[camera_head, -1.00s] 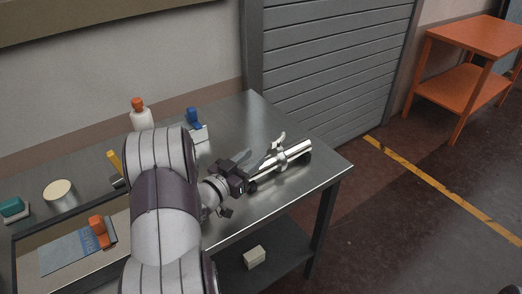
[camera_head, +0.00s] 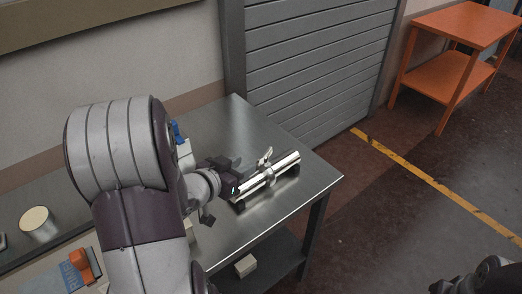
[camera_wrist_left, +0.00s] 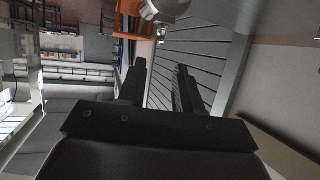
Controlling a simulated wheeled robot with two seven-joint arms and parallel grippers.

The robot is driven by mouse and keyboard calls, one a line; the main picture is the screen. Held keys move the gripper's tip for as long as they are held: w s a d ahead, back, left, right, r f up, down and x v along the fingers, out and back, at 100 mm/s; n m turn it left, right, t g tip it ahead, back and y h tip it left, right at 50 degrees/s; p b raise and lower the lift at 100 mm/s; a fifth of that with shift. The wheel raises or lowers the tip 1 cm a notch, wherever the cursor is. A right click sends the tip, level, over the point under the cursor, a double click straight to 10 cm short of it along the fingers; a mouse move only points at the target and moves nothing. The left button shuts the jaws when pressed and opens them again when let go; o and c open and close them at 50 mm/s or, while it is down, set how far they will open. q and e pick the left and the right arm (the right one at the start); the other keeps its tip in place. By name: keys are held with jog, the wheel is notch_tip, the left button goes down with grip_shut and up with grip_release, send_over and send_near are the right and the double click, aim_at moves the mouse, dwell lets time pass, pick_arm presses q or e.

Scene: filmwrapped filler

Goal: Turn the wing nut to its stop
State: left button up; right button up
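A shiny metal tube (camera_head: 284,163) lies along the right part of the steel table, with a clamp around it. The wing nut (camera_head: 266,155) stands up from the clamp with its wings raised. My left gripper (camera_head: 234,175) is just left of the clamp, near the tube's near end, and looks clear of the wing nut. In the left wrist view its two dark fingers (camera_wrist_left: 160,85) are apart with nothing between them. A silver rounded part (camera_wrist_left: 165,8) shows beyond them at the top edge. Part of my right gripper (camera_head: 475,280) shows at the bottom right; its fingers are unclear.
The steel table (camera_head: 222,125) has bare room behind the tube. A blue-topped item (camera_head: 177,132) is partly hidden by my left arm. An orange-handled tool (camera_head: 84,264) and a round cream lid (camera_head: 36,220) are at left. A grey shutter (camera_head: 310,75) stands behind the table.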

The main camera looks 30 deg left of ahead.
aim_at(261, 157)
pick_arm(q)
jog(key=b+x, duration=0.1)
jog(key=x, duration=0.7)
jog(key=shift+w+a+f, duration=0.1)
jog(key=shift+w+f, duration=0.2)
jog(key=shift+w+d, duration=0.2)
jog(key=shift+w, duration=0.35)
jog(key=shift+w+f, duration=0.2)
jog(key=shift+w, duration=0.1)
jog(key=shift+s, duration=0.1)
grip_shut()
